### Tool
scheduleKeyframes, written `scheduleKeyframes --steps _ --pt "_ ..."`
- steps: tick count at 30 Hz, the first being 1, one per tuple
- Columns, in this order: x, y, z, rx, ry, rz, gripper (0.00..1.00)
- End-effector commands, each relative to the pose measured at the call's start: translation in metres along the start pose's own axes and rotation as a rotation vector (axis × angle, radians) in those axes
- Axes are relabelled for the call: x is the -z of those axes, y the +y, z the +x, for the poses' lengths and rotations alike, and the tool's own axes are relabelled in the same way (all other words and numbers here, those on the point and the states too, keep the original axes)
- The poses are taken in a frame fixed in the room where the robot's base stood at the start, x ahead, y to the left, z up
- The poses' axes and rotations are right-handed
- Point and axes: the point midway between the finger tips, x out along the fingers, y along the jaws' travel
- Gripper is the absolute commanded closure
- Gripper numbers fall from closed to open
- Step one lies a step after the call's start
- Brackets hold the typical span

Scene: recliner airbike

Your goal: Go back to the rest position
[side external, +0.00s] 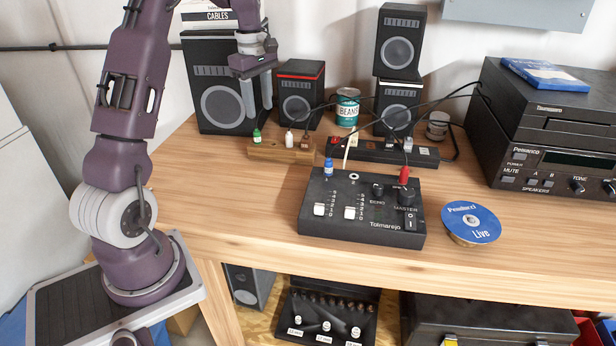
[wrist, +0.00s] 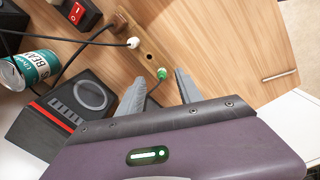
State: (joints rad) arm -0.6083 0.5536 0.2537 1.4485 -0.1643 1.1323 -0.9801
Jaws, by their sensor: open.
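My gripper (side external: 258,110) is open, with its fingers pointing down above the left end of a wooden plug holder (side external: 284,150). In the wrist view, my gripper (wrist: 158,82) has its fingers apart with nothing held between them. A green plug (side external: 257,136) stands in the holder just below the fingertips; the green plug (wrist: 162,73) shows between the fingertips in the wrist view. A white plug (side external: 289,137) stands in the holder to its right. A blue plug (side external: 328,166) and a red plug (side external: 404,175) are in the black mixer (side external: 340,232).
Speakers (side external: 215,115) stand close behind my gripper, with a smaller one (side external: 308,82) beside it. A blue disc (side external: 470,222) is near the front edge. The table's front left is clear.

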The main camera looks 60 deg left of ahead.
Motion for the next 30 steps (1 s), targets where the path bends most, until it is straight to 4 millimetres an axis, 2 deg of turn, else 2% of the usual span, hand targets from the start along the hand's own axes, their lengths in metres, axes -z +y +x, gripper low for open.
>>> scheduleKeyframes --steps 1,2,3,5,6,8,9,10,12,15,18,30 --pt "-0.029 -0.006 -0.024 -0.039 -0.001 0.108 0.58" --pt "-0.05 -0.015 -0.039 -0.065 -0.001 0.201 0.58" --pt "-0.081 -0.03 -0.059 -0.102 0.005 0.34 0.58" --pt "-0.127 -0.061 -0.085 -0.161 0.018 0.572 0.58" --pt "-0.154 -0.087 -0.098 -0.2 0.035 0.732 0.58" --pt "-0.188 -0.13 -0.111 -0.256 0.068 0.972 0.58" --pt "-0.206 -0.159 -0.114 -0.293 0.096 1.124 0.58" --pt "-0.216 -0.18 -0.115 -0.316 0.119 1.233 0.58" --pt "-0.232 -0.223 -0.109 -0.364 0.177 1.457 0.58" --pt "-0.24 -0.265 -0.097 -0.412 0.253 1.687 0.58" --pt "-0.241 -0.285 -0.087 -0.433 0.299 1.806 0.58" --pt "-0.241 -0.29 -0.084 -0.438 0.311 1.838 0.58"
